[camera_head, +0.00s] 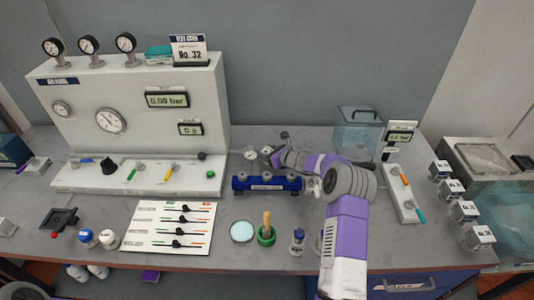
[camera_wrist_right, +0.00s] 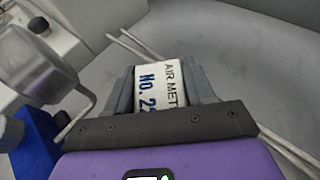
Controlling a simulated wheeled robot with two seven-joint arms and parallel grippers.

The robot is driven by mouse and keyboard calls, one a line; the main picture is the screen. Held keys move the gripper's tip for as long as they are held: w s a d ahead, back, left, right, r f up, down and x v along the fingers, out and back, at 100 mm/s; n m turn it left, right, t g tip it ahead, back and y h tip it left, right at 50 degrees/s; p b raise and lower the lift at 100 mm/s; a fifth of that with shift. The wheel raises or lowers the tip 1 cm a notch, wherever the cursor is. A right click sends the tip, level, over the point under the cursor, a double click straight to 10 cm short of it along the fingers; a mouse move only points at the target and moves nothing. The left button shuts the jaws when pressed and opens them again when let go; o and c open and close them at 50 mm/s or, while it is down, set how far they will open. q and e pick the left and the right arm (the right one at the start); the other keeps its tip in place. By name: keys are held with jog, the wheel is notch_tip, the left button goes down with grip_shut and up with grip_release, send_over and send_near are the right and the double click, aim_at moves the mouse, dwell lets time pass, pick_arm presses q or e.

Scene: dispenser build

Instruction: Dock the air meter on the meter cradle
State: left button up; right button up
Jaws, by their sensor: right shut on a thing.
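My right gripper (camera_head: 270,153) reaches left behind the blue manifold block (camera_head: 266,184). In the right wrist view the gripper (camera_wrist_right: 163,85) is shut on the air meter (camera_wrist_right: 160,82), a white block labelled "AIR METER" with a blue number beginning "No. 2". In the head view the hand mostly hides the meter. A small round dial (camera_head: 250,154) shows just left of the fingertips; I cannot tell whether it belongs to the meter. A black stand (camera_head: 60,219) at the left front may be the meter cradle, but I cannot tell for sure. My left gripper is not in view.
The white test panel (camera_head: 135,130) with gauges fills the left back. A clear box (camera_head: 358,135) is behind my right arm.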

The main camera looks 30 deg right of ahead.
jog(key=o, duration=1.3)
jog(key=shift+f, duration=0.1)
